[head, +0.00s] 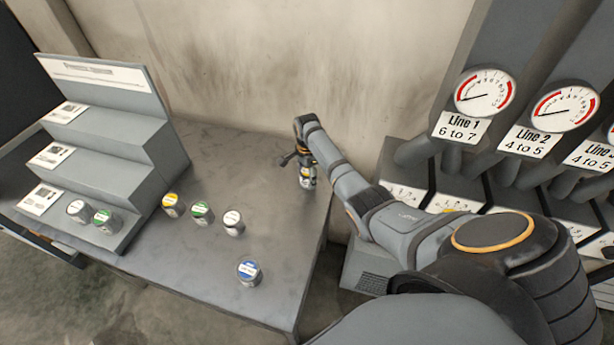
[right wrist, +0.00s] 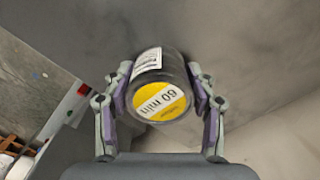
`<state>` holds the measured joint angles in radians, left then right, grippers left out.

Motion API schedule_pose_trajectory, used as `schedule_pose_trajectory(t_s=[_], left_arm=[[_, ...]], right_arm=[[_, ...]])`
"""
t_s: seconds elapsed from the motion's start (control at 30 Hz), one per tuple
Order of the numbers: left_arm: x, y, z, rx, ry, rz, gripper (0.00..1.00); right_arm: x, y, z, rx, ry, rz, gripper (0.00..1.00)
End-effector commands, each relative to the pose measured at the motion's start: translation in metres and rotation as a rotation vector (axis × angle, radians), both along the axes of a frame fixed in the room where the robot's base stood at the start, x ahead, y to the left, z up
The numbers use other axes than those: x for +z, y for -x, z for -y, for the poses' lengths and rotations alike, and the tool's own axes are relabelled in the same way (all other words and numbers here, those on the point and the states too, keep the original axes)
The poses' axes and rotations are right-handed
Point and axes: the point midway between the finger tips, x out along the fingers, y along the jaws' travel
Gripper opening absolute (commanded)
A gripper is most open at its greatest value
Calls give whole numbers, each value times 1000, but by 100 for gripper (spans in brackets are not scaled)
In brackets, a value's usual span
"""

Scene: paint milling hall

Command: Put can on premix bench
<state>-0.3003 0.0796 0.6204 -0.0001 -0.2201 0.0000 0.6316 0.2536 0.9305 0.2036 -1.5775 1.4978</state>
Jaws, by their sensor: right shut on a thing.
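A small can with a yellow "60 min" lid (right wrist: 160,101) sits between the two fingers of my right gripper (right wrist: 161,105) in the right wrist view. The fingers are shut on its sides. In the head view this can (head: 307,180) hangs below my right gripper (head: 303,163), at the back right part of a grey bench (head: 190,282). I cannot tell whether its base touches the bench top. My left gripper is not in view.
On the bench stand a yellow-lidded can (head: 172,204), a green one (head: 202,212), a white one (head: 233,222) and a blue one (head: 248,272). A stepped rack (head: 110,150) at left holds two cans. Gauged machines (head: 500,140) stand right. The bench's back middle is clear.

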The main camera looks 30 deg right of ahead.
Motion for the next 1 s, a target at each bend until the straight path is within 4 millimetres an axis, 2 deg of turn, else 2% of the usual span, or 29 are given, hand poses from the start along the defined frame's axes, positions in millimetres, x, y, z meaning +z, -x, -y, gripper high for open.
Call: schedule_pose_trajectory(t_s=[0.07,0.1,0.23,0.53,0.63,0.77,1.0], left_arm=[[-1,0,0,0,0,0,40],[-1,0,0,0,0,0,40],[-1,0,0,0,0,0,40],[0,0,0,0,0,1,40],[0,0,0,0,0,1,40],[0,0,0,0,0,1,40],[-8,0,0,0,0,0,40]], right_arm=[[-3,0,0,0,0,0,18],[-2,0,0,0,0,0,61],[-2,0,0,0,0,-1,78],[-2,0,0,0,0,0,79],[5,-1,0,0,0,2,79],[29,-1,0,0,1,5,79],[86,-1,0,0,0,3,79]])
